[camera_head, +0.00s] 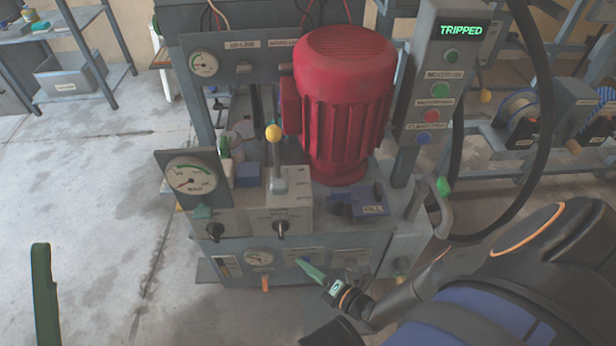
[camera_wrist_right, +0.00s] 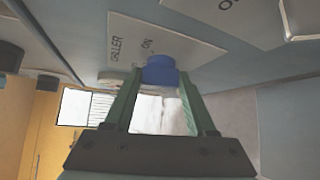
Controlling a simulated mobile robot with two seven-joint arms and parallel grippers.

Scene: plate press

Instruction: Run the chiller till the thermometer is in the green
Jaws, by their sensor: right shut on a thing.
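My right gripper (camera_head: 304,266) is at the lower front panel (camera_head: 345,262) of the press. In the right wrist view its green fingers (camera_wrist_right: 157,82) are shut on a blue knob (camera_wrist_right: 160,70), beside a label reading roughly "chiller" and "on". The head view hides the knob. A small round dial (camera_head: 259,257) sits left of the gripper on that panel, and a strip gauge (camera_head: 228,266) is further left. Which one is the thermometer, and its reading, I cannot tell. A dark green bar (camera_head: 43,295) at the left edge looks like one finger of my left gripper.
A larger dial (camera_head: 191,180) with a green arc stands above left. A yellow-knobbed lever (camera_head: 274,150) rises before the red motor (camera_head: 343,100). The button column (camera_head: 436,80) displays "TRIPPED". The floor at left is clear.

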